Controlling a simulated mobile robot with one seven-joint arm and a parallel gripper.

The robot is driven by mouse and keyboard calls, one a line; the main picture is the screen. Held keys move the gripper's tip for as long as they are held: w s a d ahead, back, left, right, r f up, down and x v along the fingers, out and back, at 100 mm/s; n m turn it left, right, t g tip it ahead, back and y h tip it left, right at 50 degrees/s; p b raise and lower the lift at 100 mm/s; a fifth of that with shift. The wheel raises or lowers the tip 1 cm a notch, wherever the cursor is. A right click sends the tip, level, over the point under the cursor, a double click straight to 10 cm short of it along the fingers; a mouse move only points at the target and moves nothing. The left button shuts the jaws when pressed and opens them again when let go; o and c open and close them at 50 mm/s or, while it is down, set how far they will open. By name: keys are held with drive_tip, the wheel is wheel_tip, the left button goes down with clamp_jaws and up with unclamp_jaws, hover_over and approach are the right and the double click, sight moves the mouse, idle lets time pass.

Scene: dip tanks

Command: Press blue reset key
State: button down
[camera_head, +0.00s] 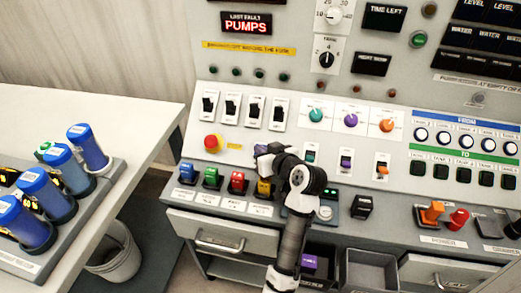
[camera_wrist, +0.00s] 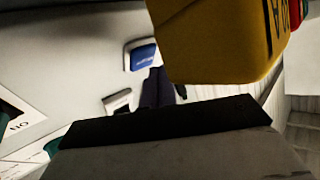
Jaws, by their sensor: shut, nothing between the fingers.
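The blue key (camera_head: 187,172) is at the left end of a row of coloured keys on the lower console panel. My gripper (camera_head: 264,152) is shut and empty. It is to the right of the blue key and apart from it, near the yellow key (camera_head: 264,188). In the wrist view a dark finger (camera_wrist: 165,120) crosses the lower part. A large yellow block (camera_wrist: 215,40) fills the top there, and a small blue piece in a pale frame (camera_wrist: 143,57) shows beyond; I cannot tell if it is the blue key.
A green key (camera_head: 211,177) and a red key (camera_head: 237,182) stand between the blue and yellow keys. A red mushroom button (camera_head: 212,143) is above them. A table with a rack of blue-capped bottles (camera_head: 88,148) is at left. A bin (camera_head: 115,255) stands below.

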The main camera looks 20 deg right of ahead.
drive_tip(key=shift+f, duration=0.1)
idle(0.7)
drive_tip(key=shift+w+d+f, duration=0.15)
drive_tip(key=shift+w+f, duration=0.05)
drive_tip(key=shift+f, duration=0.05)
drive_tip(key=shift+w+d+f+b, duration=0.15)
drive_tip(key=shift+f+b, duration=0.2)
drive_tip(key=shift+b, duration=0.15)
idle(0.5)
drive_tip(key=shift+d+f, duration=0.25)
drive_tip(key=shift+f, duration=0.1)
idle(0.6)
drive_tip(key=shift+s+a+r, duration=0.1)
drive_tip(key=shift+s+r, duration=0.15)
drive_tip(key=shift+s, duration=0.15)
drive_tip(key=r+p, duration=0.1)
drive_tip(key=s+a+r+p, duration=0.1)
drive_tip(key=r, duration=0.1)
drive_tip(key=s+a+r+p, duration=0.1)
drive_tip(key=shift+s+r+p, duration=0.25)
drive_tip(key=shift+r+p, duration=0.05)
drive_tip(key=shift+p, duration=0.05)
